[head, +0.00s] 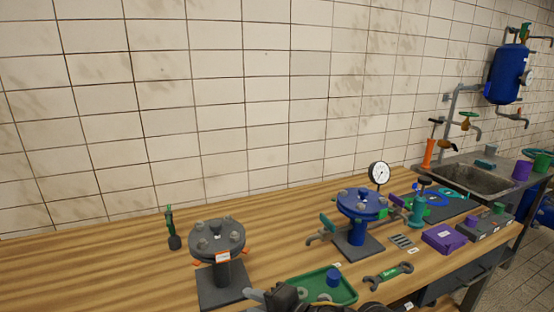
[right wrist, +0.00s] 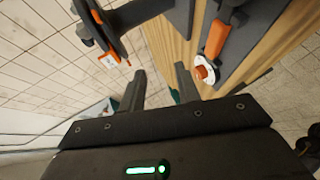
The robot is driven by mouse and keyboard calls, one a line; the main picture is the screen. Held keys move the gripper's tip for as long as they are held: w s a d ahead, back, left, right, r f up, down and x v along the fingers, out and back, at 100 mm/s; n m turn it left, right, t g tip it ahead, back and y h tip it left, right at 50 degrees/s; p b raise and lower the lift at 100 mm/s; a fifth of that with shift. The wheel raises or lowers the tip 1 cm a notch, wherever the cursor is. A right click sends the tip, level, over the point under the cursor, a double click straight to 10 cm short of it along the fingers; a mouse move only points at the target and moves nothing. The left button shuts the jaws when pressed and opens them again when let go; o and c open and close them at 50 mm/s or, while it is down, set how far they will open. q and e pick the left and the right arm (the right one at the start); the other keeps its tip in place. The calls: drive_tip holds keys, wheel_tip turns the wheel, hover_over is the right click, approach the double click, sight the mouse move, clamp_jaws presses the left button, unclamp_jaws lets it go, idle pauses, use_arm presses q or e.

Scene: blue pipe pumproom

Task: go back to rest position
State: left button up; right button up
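My right gripper (right wrist: 160,70) shows in the right wrist view with its two fingers apart and nothing between them. Dark gripper parts (head: 285,297) show at the bottom edge of the head view, in front of the green tray; they seem to be of my right arm. My left gripper is not in view.
A grey flange stand (head: 218,240) with orange tabs is on the wooden bench, left of a green tray (head: 325,285). A blue flange stand (head: 358,212), gauge (head: 379,173), wrench (head: 388,276) and purple box (head: 444,238) stand or lie to the right. A sink (head: 478,179) is farther right. The bench's left part is mostly clear.

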drive_tip(key=s+d+f+m+h, duration=0.4)
drive_tip(key=d+f+m, duration=0.3)
drive_tip(key=d+m, duration=0.15)
drive_tip(key=s+d+f+m+h, duration=0.4)
drive_tip(key=d+f+m, duration=0.3)
drive_tip(key=d+m, duration=0.15)
drive_tip(key=s+d+f+m+g+h, duration=0.2)
drive_tip(key=s+d+f+m, duration=0.2)
drive_tip(key=s+d, duration=0.3)
drive_tip(key=s+d+f+m+g+h, duration=0.15)
drive_tip(key=s+d+f+m, duration=0.3)
drive_tip(key=s, duration=0.45)
wheel_tip(320, 180, down, 26)
drive_tip(key=s+g, duration=0.2)
drive_tip(key=g, duration=0.1)
drive_tip(key=s+d+f, duration=0.3)
drive_tip(key=s+f, duration=1.2)
drive_tip(key=s, duration=0.1)
drive_tip(key=shift+d+f+n+g, duration=0.15)
drive_tip(key=shift+f+n+g, duration=0.2)
drive_tip(key=shift+n, duration=0.1)
